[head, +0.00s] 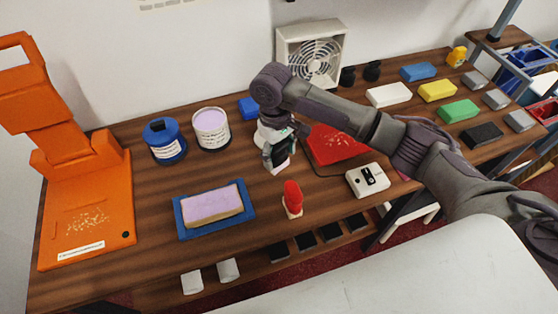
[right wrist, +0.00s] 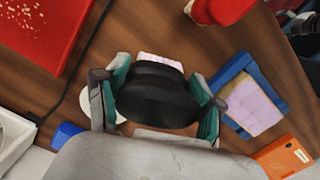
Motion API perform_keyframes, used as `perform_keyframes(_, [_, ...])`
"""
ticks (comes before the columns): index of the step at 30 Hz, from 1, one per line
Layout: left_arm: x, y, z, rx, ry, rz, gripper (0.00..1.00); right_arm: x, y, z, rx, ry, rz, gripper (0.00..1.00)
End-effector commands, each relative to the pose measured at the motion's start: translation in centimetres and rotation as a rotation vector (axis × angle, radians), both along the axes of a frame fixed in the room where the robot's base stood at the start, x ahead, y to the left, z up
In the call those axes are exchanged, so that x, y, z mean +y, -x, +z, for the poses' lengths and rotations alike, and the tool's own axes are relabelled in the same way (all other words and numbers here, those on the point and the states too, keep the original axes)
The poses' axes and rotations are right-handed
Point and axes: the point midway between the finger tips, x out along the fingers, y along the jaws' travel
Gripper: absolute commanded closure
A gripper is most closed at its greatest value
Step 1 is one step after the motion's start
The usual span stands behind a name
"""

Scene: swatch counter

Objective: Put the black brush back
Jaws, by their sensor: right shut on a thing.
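The black brush is between the fingers of my right gripper (head: 279,150). In the right wrist view its rounded black top (right wrist: 158,95) fills the space between both fingertips, and a pale lilac-white part shows beyond it. In the head view the gripper points down over the middle of the counter and mostly hides the brush; a white piece shows at its lower end. I cannot tell whether it touches the counter. A red brush (head: 293,196) stands just in front. A blue tray (head: 183,224) with a lilac pad (head: 213,203) lies to the left. My left gripper is not in view.
An orange stand (head: 85,195) is at the left. A blue tub (head: 165,142) and a lilac-filled can (head: 212,130) stand behind the tray. A red panel (head: 338,146) and a white switch box (head: 368,180) lie to the right. Several coloured blocks fill the far right.

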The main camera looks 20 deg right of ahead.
Motion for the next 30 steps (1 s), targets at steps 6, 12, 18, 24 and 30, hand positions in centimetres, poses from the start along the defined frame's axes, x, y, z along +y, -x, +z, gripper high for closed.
perform_keyframes(6, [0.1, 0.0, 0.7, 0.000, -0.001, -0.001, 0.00, 0.1, 0.0, -2.5, 0.003, 0.003, -0.001, 0.76])
perform_keyframes(12, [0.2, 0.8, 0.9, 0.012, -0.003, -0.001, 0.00, 0.1, -0.1, -4.1, -0.001, 0.000, 0.001, 0.76])
perform_keyframes(18, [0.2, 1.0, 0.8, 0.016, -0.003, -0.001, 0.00, 0.1, -0.1, -4.1, -0.001, 0.000, 0.000, 0.76])
perform_keyframes(24, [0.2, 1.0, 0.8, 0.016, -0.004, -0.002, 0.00, 0.1, -0.1, -4.4, 0.000, 0.001, 0.000, 0.22])
perform_keyframes(30, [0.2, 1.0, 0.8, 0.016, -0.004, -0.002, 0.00, 0.1, -0.1, -4.4, 0.000, 0.001, 0.000, 0.07])
